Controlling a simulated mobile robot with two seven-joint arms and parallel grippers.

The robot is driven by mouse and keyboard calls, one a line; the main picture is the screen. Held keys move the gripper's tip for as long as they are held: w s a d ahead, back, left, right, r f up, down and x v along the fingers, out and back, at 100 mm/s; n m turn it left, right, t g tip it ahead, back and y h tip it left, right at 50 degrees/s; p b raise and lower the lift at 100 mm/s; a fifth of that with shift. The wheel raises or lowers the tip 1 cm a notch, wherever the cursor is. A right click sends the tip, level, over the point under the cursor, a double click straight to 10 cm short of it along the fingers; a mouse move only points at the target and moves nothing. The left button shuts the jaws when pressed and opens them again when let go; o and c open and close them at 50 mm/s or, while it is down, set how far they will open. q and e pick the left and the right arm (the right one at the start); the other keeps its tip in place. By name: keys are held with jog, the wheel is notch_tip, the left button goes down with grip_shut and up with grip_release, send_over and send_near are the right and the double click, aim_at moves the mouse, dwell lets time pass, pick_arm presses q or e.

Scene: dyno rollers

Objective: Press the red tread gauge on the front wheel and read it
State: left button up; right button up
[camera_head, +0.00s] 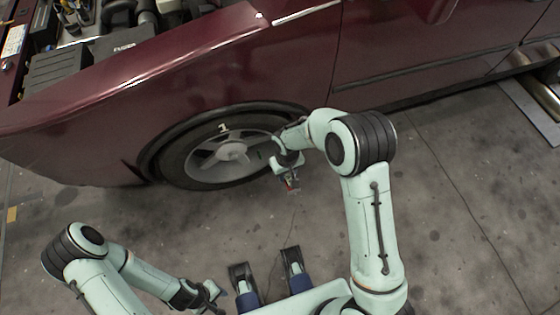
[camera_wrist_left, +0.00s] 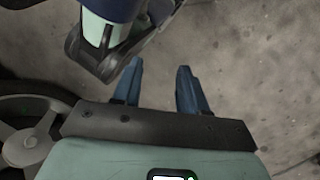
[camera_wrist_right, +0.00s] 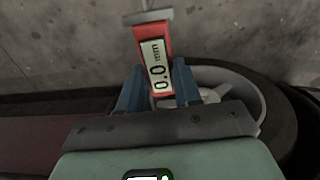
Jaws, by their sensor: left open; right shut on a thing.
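The red tread gauge (camera_wrist_right: 155,62) is upright between the fingers of my right gripper (camera_wrist_right: 160,90), which is shut on it. Its display reads 0.0 mm, and a grey crossbar (camera_wrist_right: 148,17) caps its far end. In the head view the right gripper (camera_head: 288,178) holds the gauge (camera_head: 292,185) just right of the front wheel (camera_head: 232,152), by the tyre's lower right edge. I cannot tell whether it touches the tread. My left gripper (camera_head: 210,292) is open and empty, low and away from the wheel; its fingers show in the left wrist view (camera_wrist_left: 160,90).
The maroon car (camera_head: 230,60) has its engine bay (camera_head: 95,35) open at the upper left. A metal plate (camera_head: 530,110) lies at the far right. The concrete floor (camera_head: 460,200) is otherwise clear.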

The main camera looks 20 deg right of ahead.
pick_arm(q)
notch_tip(320, 180, down, 17)
jog(key=w+b, duration=0.1)
jog(key=b, duration=1.3)
jog(key=shift+a+b, duration=0.4)
pick_arm(e)
jog(key=w+d+f+m, duration=0.1)
jog(key=w+d, duration=0.1)
jog(key=w, duration=0.6)
jog(key=shift+w+f, duration=0.15)
jog(key=shift+f, duration=0.1)
